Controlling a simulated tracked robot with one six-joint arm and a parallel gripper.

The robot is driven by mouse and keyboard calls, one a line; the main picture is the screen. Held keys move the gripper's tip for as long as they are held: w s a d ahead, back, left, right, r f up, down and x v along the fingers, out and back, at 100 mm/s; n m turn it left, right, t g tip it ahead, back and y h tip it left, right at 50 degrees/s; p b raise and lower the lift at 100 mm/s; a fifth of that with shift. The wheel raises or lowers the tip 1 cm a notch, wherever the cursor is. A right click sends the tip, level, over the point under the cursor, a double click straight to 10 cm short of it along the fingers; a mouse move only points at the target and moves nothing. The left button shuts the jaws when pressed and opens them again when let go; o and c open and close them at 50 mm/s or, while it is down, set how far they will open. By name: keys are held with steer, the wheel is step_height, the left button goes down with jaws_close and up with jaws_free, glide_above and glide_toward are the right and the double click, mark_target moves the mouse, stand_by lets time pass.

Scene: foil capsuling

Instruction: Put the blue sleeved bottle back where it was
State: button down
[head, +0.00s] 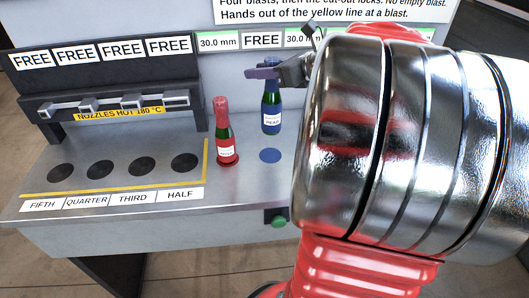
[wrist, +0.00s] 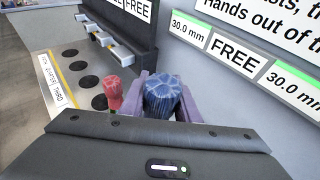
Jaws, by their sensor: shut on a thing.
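The blue sleeved bottle (head: 271,108) has a blue cap sleeve, green glass and a blue label band. It hangs upright above the bench, with a gap between its base and a blue round spot (head: 270,156) below. My gripper (head: 264,72) is shut on its sleeved neck; one purple finger shows there. In the wrist view the crinkled blue sleeve top (wrist: 163,98) sits between the two purple fingers.
A red sleeved bottle (head: 226,132) stands on a red spot just left, close by; its top shows in the wrist view (wrist: 114,92). Several dark round holes (head: 142,167) lie left, behind a yellow line (head: 110,187). A hot-nozzle unit (head: 120,105) stands behind them. A green button (head: 278,221) is on the bench front.

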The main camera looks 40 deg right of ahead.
steer(key=shift+w, duration=0.1)
step_height(320, 180, down, 6)
stand_by(0.6)
steer(key=shift+f, duration=0.15)
steer(key=shift+f, duration=1.8)
steer(key=c, duration=1.4)
jaws_free()
steer(key=shift+f, duration=0.15)
steer(key=shift+o, duration=0.2)
